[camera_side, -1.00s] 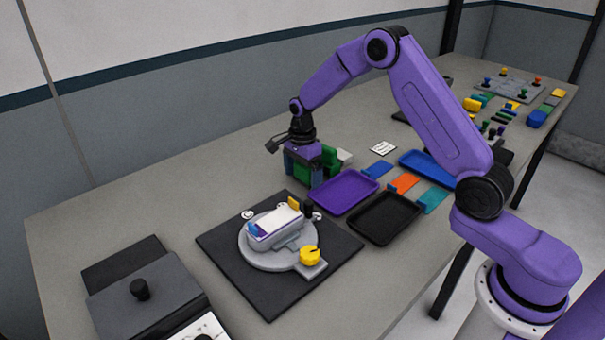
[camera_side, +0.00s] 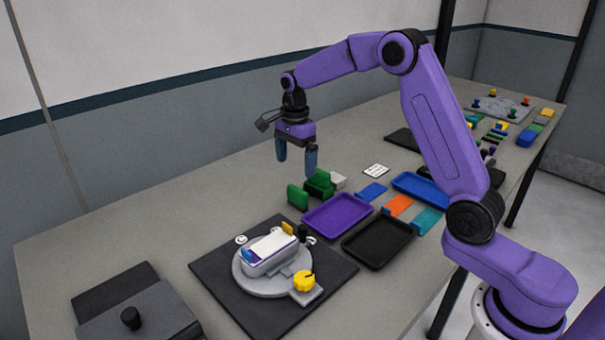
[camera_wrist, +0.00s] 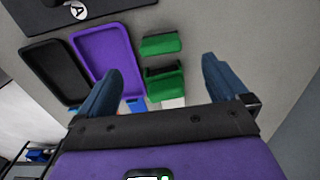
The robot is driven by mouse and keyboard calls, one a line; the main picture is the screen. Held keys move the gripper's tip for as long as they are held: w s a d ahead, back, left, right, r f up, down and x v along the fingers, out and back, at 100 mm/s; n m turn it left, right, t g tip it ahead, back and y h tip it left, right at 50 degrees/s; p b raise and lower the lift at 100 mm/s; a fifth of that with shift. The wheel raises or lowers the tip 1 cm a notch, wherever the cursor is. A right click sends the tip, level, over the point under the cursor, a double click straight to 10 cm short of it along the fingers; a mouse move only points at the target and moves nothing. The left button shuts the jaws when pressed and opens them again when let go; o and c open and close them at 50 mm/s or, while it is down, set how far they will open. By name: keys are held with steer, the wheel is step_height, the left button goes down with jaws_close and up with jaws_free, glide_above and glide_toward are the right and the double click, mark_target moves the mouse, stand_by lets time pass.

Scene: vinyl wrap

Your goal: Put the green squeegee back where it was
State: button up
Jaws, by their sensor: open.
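Two green pieces stand side by side, a little apart, on the table left of the purple tray in the side view. One is a plain upright green block (camera_side: 297,198), also in the wrist view (camera_wrist: 161,44). The other is a green piece with a dark recess (camera_side: 319,184), also in the wrist view (camera_wrist: 165,84). I cannot tell for certain which is the squeegee. My gripper (camera_side: 297,170) hangs above and behind them, open and empty. Its two blue fingers (camera_wrist: 160,85) appear on either side in the wrist view.
A purple tray (camera_side: 312,229), a black tray (camera_side: 351,252) and a blue tray (camera_side: 449,203) lie to the right. A white block (camera_side: 339,181) sits behind the green pieces. A round grey fixture (camera_side: 245,284) holding a phone-like item is in front. Bare table lies to the left.

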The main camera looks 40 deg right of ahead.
steer(key=shift+s+a+r, duration=0.15)
steer(key=shift+r, duration=0.1)
steer(key=s+a+r+n, duration=0.2)
steer(key=s+a+n, duration=0.3)
steer(key=s+n, duration=0.25)
steer(key=s+a+r+n, duration=0.1)
steer(key=s+a+n, duration=0.4)
steer(key=s, duration=0.4)
steer(key=s+d+f+n, duration=0.1)
steer(key=s+d+n, duration=0.1)
steer(key=s+n, duration=0.7)
steer(key=s+d+f+n, duration=0.1)
steer(key=s+d+n, duration=0.2)
steer(key=s+n, duration=0.6)
steer(key=s, duration=0.5)
